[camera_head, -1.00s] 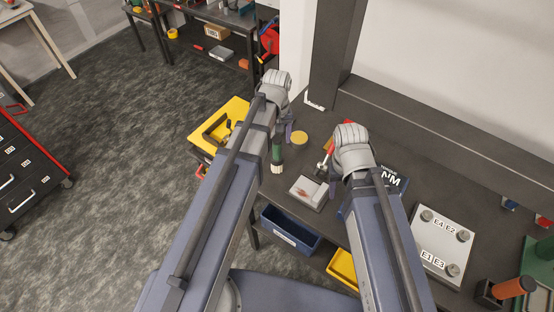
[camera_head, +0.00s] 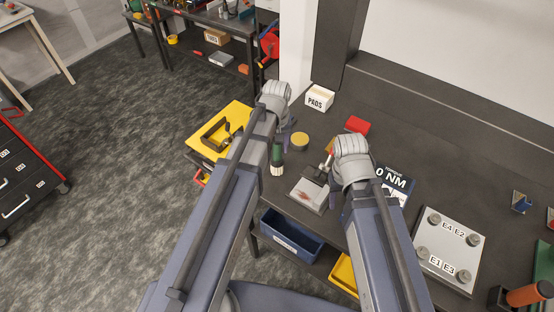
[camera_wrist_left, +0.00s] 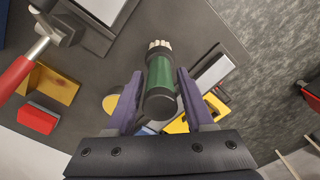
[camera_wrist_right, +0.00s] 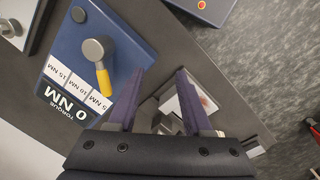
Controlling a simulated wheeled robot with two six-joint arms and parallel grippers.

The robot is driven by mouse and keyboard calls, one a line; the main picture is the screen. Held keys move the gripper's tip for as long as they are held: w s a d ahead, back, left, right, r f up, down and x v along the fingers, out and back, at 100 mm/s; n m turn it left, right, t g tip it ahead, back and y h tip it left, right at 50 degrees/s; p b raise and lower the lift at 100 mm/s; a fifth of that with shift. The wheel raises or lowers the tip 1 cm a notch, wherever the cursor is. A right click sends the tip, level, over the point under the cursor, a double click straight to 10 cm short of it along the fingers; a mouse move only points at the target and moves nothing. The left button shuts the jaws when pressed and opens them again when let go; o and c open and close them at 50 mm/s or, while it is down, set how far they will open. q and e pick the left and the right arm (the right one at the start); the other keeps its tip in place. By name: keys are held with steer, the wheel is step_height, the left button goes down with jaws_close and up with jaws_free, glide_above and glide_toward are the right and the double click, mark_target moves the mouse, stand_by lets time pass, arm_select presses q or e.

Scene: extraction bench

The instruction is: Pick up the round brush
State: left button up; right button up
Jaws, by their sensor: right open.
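The round brush has a dark green handle and pale bristles. It shows in the head view (camera_head: 277,158), partly hidden by my left arm, and in the left wrist view (camera_wrist_left: 161,78). My left gripper (camera_wrist_left: 160,75) has its two purple fingers on either side of the green handle, with narrow gaps at the tips, so it looks open around the brush. In the head view my left gripper (camera_head: 285,136) is mostly hidden by its arm. My right gripper (camera_wrist_right: 160,72) is open and empty above the bench, beside the blue torque board (camera_wrist_right: 100,50).
A grey plate with a reddish mark (camera_head: 309,194) lies right of the brush. A yellow tray (camera_head: 205,142), a round yellow-topped item (camera_head: 299,140), a PADS box (camera_head: 319,98) and a red block (camera_head: 357,125) are nearby. A grey E1–E4 plate (camera_head: 447,248) lies right.

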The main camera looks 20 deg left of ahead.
arm_select(q)
jaws_close()
steer(key=shift+r, duration=0.1)
stand_by(0.4)
